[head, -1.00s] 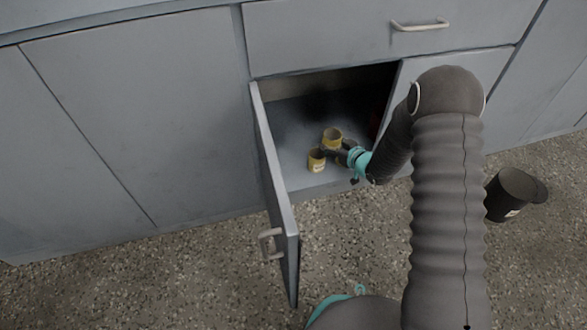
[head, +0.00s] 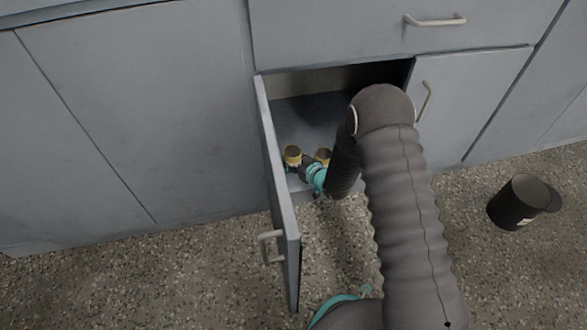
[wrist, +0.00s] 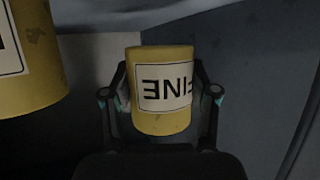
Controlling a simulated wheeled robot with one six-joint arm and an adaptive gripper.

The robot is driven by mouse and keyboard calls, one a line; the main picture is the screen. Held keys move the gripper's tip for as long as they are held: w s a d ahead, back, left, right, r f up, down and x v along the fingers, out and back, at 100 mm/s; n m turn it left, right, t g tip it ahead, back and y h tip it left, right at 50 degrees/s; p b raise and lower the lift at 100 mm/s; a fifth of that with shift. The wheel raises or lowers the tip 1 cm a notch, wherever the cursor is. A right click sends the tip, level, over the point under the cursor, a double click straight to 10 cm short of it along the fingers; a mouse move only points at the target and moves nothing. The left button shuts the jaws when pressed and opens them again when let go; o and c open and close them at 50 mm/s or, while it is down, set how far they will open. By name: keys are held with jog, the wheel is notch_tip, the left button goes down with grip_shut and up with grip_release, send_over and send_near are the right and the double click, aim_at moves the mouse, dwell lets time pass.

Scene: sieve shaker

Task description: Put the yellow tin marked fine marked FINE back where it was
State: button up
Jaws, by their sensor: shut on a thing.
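My gripper (wrist: 160,92) is shut on a yellow tin (wrist: 150,60) in the wrist view. The tin's white label reads FINE, upside down in the picture. In the head view my gripper (head: 296,167) is inside the open cupboard (head: 308,113), near the door, with the held tin (head: 292,153) at its end. A second yellow tin (head: 323,155) stands just to the right, partly hidden by my arm. It shows large at the left edge of the wrist view (wrist: 25,60), its label mostly cut off. I cannot tell whether the held tin touches the shelf.
The open cupboard door (head: 278,190) stands close to the left of the held tin. A closed drawer (head: 350,40) is above the opening. A dark bin (head: 522,203) stands on the floor at the right. The shelf behind the tins looks clear.

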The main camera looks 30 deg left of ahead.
jog(key=shift+f+b, duration=0.35)
jog(key=shift+f, duration=1.65)
jog(key=shift+f, duration=0.15)
jog(key=o, duration=1.2)
jog(key=shift+s+d+r, duration=0.1)
jog(key=shift+d+r, duration=0.1)
jog(key=shift+r, duration=0.1)
jog(key=p+v, duration=0.1)
jog(key=v, duration=1)
jog(key=shift+s+d, duration=0.15)
jog(key=shift+s, duration=0.05)
